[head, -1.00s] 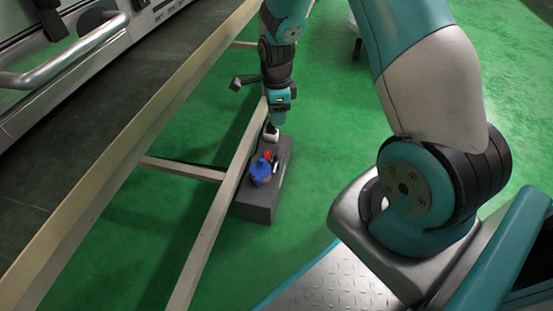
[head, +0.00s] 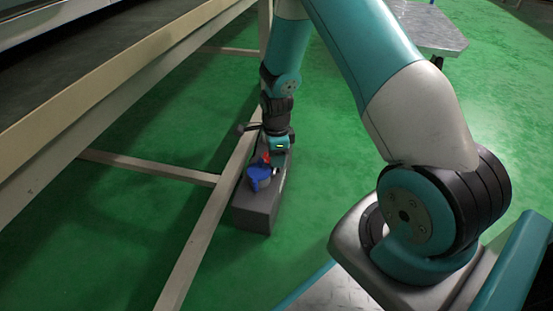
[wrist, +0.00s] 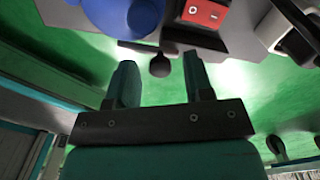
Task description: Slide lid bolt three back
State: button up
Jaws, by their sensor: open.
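A dark grey box (head: 256,214) stands on the green floor. A blue rounded part (head: 260,178) and a small red part (head: 266,158) sit on its top. My gripper (wrist: 160,60) points down at the box's far end; its fingertips are hidden in the head view. In the wrist view its two fingers are apart, with a small dark rounded knob (wrist: 160,66) showing between the tips. I cannot tell whether the knob is lid bolt three or whether a finger touches it. The blue part (wrist: 125,14) and a red block (wrist: 205,12) lie just beyond the fingers.
A beige-railed frame (head: 110,85) runs along the left, with a slanting leg (head: 205,235) close beside the box. A metal-topped table (head: 430,28) stands at the back right. Green floor right of the box is free.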

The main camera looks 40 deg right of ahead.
grip_shut()
jog(key=w+d+p, duration=0.2)
jog(key=d, duration=0.1)
jog(key=shift+r, duration=0.15)
jog(key=shift+w, duration=0.15)
grip_release()
jog(key=shift+f, duration=0.2)
notch_tip(320, 180, up, 18)
jog(key=p, duration=0.9)
jog(key=shift+f+p, duration=0.25)
jog(key=shift+p, duration=0.15)
